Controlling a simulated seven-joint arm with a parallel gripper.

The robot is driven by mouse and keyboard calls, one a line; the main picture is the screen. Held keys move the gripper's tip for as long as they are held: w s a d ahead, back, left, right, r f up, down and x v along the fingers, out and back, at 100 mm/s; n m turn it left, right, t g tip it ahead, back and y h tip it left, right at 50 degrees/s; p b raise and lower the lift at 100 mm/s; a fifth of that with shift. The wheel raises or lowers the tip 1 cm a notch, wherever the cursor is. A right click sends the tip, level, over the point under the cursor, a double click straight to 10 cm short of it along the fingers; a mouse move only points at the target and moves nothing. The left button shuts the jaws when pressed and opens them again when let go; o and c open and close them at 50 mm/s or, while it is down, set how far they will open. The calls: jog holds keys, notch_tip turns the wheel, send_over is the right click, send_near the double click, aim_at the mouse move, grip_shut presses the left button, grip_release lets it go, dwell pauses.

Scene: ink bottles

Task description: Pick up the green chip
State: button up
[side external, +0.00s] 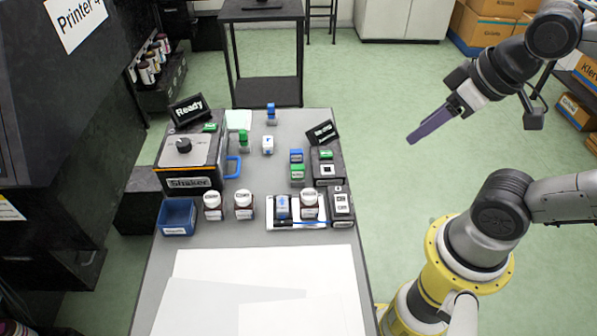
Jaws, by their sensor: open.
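Several small green pieces show on the grey table (215,236), and I cannot tell which is the chip. One green piece (297,173) lies in front of a blue piece (296,156), left of a black device. A small green piece (326,154) sits on top of that black device (327,170). Another green piece (244,138) stands near the middle back, and a flat green one (210,127) is by the "Ready" sign. My gripper (413,138), with long purple fingers, is open and empty in the air, right of the table and apart from everything.
A shaker (188,163) and an open blue bin (177,216) stand at the left. White-capped bottles (212,204) and a white tray (297,224) holding a bottle and a blue item are in the middle. White sheets (210,268) cover the front. Signs (322,132) stand at the back.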

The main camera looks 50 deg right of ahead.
dwell(0.4)
jog(key=shift+o, duration=0.8)
